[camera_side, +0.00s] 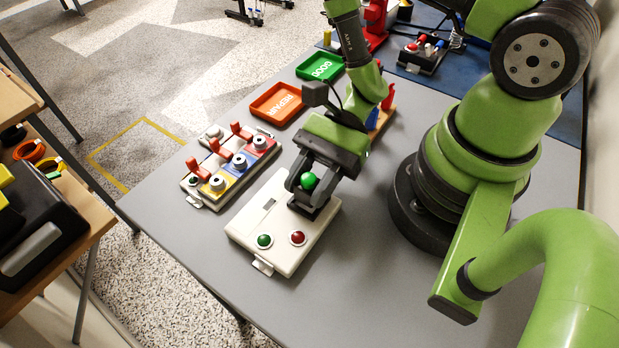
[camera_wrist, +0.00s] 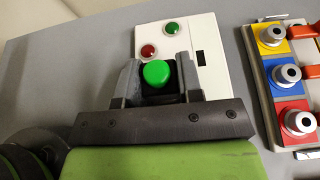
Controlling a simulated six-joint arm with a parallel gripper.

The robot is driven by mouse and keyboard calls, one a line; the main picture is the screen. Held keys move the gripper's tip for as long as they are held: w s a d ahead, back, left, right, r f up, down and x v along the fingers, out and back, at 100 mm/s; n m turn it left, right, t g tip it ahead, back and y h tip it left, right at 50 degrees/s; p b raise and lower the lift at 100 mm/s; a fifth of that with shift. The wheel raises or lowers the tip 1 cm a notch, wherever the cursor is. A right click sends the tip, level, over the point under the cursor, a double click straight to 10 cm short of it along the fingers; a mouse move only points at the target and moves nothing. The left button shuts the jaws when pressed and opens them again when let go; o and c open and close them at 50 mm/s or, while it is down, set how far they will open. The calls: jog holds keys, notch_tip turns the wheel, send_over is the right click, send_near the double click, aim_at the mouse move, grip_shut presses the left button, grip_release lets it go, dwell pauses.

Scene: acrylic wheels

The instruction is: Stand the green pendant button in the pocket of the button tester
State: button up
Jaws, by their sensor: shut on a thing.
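My gripper (camera_side: 309,187) is shut on the green pendant button (camera_side: 309,180) at the top end of the white button tester (camera_side: 274,240). The button's green dome faces up between the fingers. In the wrist view my gripper (camera_wrist: 158,80) has one finger on each side of the button (camera_wrist: 157,72), over the near end of the tester (camera_wrist: 205,28). The fingers hide the pocket, so I cannot tell how deep the button sits. The tester's own green button (camera_side: 264,241) and red button (camera_side: 297,237) are at its lower end.
A fixture (camera_side: 228,168) with red clamps and yellow, blue and red blocks stands left of the tester. An orange REPAIR tray (camera_side: 276,104) and a green GOOD tray (camera_side: 320,67) lie behind. The grey table (camera_side: 175,240) is bare at the front left.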

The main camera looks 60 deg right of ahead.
jog(key=shift+f, duration=0.45)
jog(key=shift+r, duration=0.1)
jog(key=shift+r, duration=0.25)
dwell(4.2)
jog(key=shift+f, duration=0.35)
dwell(1.2)
jog(key=shift+r, duration=0.35)
jog(key=o, duration=1.1)
